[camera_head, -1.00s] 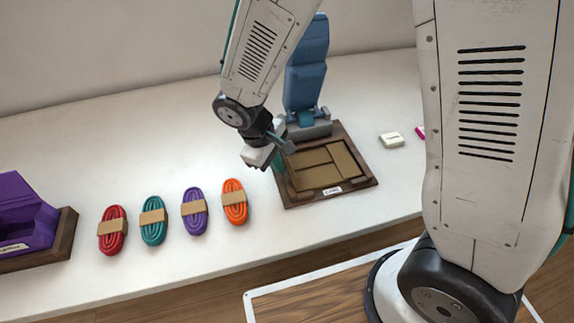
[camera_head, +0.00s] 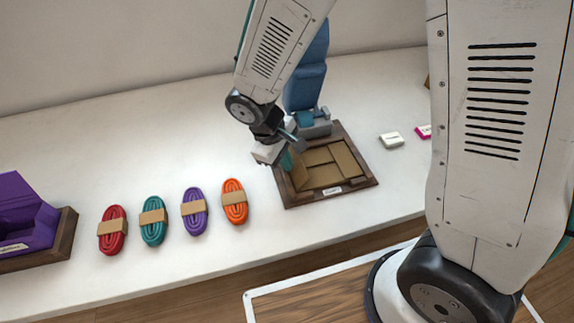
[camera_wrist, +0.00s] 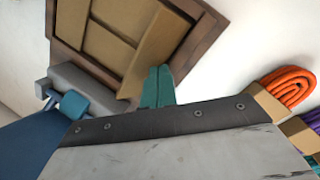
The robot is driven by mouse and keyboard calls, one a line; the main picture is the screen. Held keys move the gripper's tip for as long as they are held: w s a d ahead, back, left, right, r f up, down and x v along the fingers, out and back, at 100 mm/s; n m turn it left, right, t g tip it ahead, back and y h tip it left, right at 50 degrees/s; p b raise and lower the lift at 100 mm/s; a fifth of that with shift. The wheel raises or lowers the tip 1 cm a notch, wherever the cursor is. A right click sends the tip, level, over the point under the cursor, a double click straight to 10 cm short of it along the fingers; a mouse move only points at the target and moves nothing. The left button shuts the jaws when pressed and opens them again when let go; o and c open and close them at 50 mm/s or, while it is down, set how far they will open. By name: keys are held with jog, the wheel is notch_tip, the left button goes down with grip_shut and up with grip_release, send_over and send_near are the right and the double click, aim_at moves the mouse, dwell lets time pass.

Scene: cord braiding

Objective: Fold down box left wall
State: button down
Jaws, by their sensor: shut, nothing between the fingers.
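The cardboard box (camera_head: 322,176) lies in a dark wooden tray with a small label at its front. Its left wall (camera_head: 299,173) stands tilted, leaning inward over the box floor; in the wrist view this wall (camera_wrist: 155,50) is a slanted tan panel beside the fingertips. My gripper (camera_head: 287,161) is shut and empty at the outer left side of that wall. Its teal fingertips (camera_wrist: 158,87) lie together close against the wall; I cannot tell whether they touch it. My gripper's body hides part of the tray's back left corner.
A blue upright device (camera_head: 306,82) with a grey base stands at the tray's back edge. Red (camera_head: 112,230), teal (camera_head: 153,221), purple (camera_head: 194,211) and orange cords (camera_head: 234,201) lie to the left. A purple box (camera_head: 28,215) is far left. A white block (camera_head: 391,140) lies right.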

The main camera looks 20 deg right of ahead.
aim_at(299, 160)
jog(key=shift+d, duration=0.15)
jog(key=shift+d, duration=0.5)
jog(key=shift+d+f, duration=0.3)
jog(key=shift+d, duration=0.2)
dwell(0.4)
jog(key=shift+d+f, duration=0.3)
jog(key=shift+a+r, duration=0.2)
jog(key=shift+r, duration=0.45)
jog(key=shift+d+f, duration=0.55)
jog(key=shift+f, duration=0.1)
